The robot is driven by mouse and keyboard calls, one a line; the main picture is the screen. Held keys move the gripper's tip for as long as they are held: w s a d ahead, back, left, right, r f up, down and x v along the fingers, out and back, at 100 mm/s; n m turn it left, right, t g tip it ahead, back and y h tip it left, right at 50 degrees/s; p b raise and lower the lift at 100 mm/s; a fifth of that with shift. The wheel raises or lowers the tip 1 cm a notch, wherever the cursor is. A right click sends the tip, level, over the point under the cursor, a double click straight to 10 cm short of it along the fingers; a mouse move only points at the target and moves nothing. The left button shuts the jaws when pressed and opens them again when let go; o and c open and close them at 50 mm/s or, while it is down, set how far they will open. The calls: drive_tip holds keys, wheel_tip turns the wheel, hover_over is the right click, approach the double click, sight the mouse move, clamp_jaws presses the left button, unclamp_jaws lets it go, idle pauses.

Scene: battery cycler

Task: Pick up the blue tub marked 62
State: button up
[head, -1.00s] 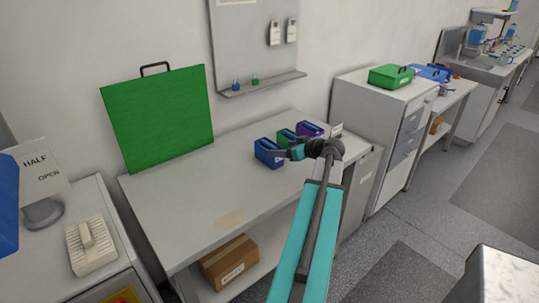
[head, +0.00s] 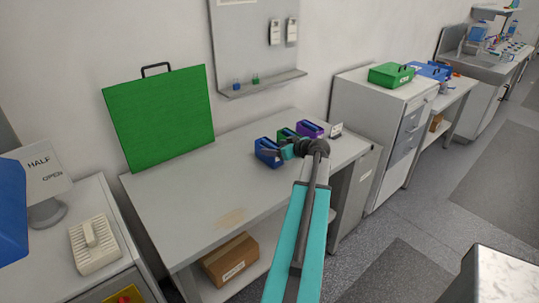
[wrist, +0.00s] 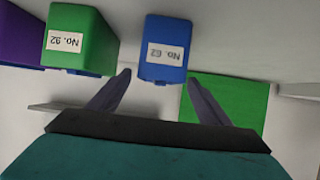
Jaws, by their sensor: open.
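The blue tub marked 62 (head: 266,158) stands on the grey bench at the left end of a short row of tubs. In the wrist view the blue tub (wrist: 165,35) shows its white label, "No. 62", upside down. My gripper (wrist: 159,77) is open and empty, its two dark fingers apart and pointing toward the tub, one to each side of it in the picture. I cannot tell how much gap is left. In the head view my gripper (head: 281,152) is at the tub's right side, partly hidden by my wrist.
A green tub marked 92 (wrist: 85,20) stands close beside the blue one, and a purple tub (head: 310,129) is beyond it. A green panel (head: 160,118) leans on the wall behind. The bench top (head: 190,195) is clear to the left.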

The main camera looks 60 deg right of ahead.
sight(269, 144)
drive_tip(key=x, duration=0.1)
drive_tip(key=p+x, duration=0.2)
drive_tip(key=shift+w+d+r, duration=0.15)
drive_tip(key=shift+w+r, duration=0.05)
drive_tip(key=shift+w+d+f, duration=0.1)
drive_tip(key=shift+w+f, duration=0.35)
drive_tip(key=shift+w, duration=0.1)
drive_tip(key=c, duration=1.4)
drive_tip(key=shift+r, duration=0.2)
drive_tip(key=shift+r+b, duration=0.8)
drive_tip(key=shift+r, duration=0.55)
drive_tip(key=shift+a+r, duration=0.2)
drive_tip(key=shift+r, duration=0.05)
drive_tip(key=s+a+b, duration=0.1)
drive_tip(key=a+b, duration=0.1)
drive_tip(key=a, duration=0.2)
drive_tip(key=s+a+b, duration=0.1)
drive_tip(key=a+b, duration=0.1)
drive_tip(key=a, duration=0.2)
drive_tip(key=s+a+r+b, duration=0.1)
drive_tip(key=a+b, duration=0.1)
drive_tip(key=a, duration=0.2)
drive_tip(key=shift+a, duration=0.35)
